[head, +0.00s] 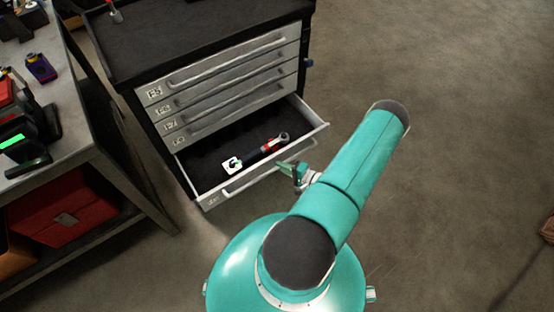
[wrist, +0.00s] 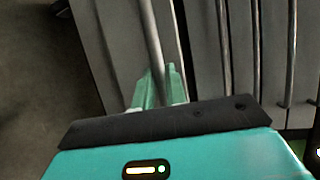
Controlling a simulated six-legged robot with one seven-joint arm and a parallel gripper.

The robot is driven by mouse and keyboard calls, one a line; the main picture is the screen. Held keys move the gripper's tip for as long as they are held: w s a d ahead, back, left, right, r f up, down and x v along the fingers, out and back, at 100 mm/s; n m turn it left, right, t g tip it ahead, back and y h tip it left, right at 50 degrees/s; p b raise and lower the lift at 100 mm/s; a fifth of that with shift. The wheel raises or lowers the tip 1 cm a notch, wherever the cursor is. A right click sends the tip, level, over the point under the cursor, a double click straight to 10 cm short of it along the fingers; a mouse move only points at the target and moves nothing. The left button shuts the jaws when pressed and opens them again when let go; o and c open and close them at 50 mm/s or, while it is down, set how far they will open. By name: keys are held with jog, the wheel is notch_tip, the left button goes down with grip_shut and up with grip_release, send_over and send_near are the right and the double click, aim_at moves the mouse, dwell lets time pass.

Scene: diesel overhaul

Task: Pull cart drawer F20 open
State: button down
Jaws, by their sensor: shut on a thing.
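The cart (head: 140,90) is a dark cabinet with a stack of grey drawers at the left of the head view. Its lowest drawer (head: 205,172) is pulled out, and its inside shows; the label on its front is too small to read surely. My gripper (head: 290,168) is at the right part of that drawer's front, on the bar handle (head: 250,181). In the wrist view the green fingers (wrist: 160,88) are shut on the bar handle (wrist: 151,40). The fingertips are partly hidden behind the bar.
The open drawer holds a wrench-like tool with a red part (head: 268,147) and a white tag (head: 232,165). The drawers above (head: 225,85) are shut.

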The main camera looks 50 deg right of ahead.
jog(key=shift+s, duration=0.35)
jog(key=c, duration=1.4)
grip_release()
jog(key=shift+c, duration=0.2)
jog(key=v, duration=1.3)
jog(key=shift+s, duration=0.4)
jog(key=shift+r, duration=0.1)
